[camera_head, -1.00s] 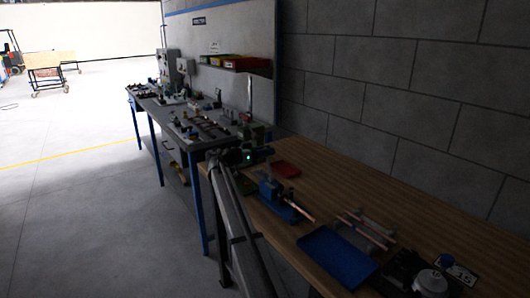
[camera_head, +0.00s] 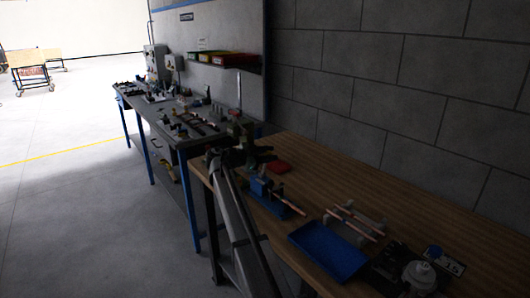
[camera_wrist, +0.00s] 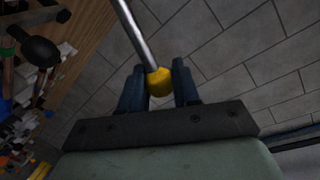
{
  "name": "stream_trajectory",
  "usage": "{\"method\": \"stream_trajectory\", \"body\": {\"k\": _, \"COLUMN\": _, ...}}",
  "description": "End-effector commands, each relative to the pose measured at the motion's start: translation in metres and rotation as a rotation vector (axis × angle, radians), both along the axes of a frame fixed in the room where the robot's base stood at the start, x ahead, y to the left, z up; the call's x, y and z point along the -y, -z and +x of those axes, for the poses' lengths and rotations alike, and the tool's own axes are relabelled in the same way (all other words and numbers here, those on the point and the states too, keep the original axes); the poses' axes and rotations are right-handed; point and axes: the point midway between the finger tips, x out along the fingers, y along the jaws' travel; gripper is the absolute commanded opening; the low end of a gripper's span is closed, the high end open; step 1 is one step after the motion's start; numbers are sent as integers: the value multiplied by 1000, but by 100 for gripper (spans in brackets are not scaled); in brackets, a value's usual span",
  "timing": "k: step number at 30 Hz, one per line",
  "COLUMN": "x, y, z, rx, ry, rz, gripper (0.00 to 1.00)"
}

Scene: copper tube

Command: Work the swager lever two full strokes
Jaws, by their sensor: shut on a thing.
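In the wrist view, a metal lever (camera_wrist: 134,33) comes down from the top and ends in a yellow knob (camera_wrist: 159,81). The knob sits between the two dark blue fingers of my gripper (camera_wrist: 160,88), which is shut on it. In the head view, my gripper (camera_head: 241,143) is a dark shape at the far end of my arm, at the left end of the wooden bench; the knob cannot be made out there. A blue bench tool (camera_head: 262,187) with a copper tube (camera_head: 290,207) stands nearer. I cannot tell which tool body the lever belongs to.
A blue tray (camera_head: 327,252), copper tubes on a rack (camera_head: 352,226) and a round grey device (camera_head: 417,277) lie on the wooden bench (camera_head: 400,200). A red tray (camera_head: 277,167) is near my gripper. A grey bench (camera_head: 190,135) adjoins behind; a block wall (camera_head: 400,80) runs along the right.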

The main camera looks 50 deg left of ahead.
Motion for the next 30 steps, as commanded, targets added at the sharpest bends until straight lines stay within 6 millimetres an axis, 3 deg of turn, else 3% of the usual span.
{"method": "stream_trajectory", "body": {"k": 6, "x": 10, "y": 4, "z": 0, "rx": 0, "ry": 5, "rz": -7, "gripper": 0}}
{"method": "stream_trajectory", "body": {"k": 23, "x": 14, "y": 5, "z": 0, "rx": 0, "ry": 8, "rz": -10, "gripper": 0}}
{"method": "stream_trajectory", "body": {"k": 24, "x": 14, "y": 5, "z": 0, "rx": 0, "ry": 8, "rz": -9, "gripper": 35}}
{"method": "stream_trajectory", "body": {"k": 30, "x": 13, "y": 5, "z": 0, "rx": 0, "ry": 6, "rz": -9, "gripper": 54}}
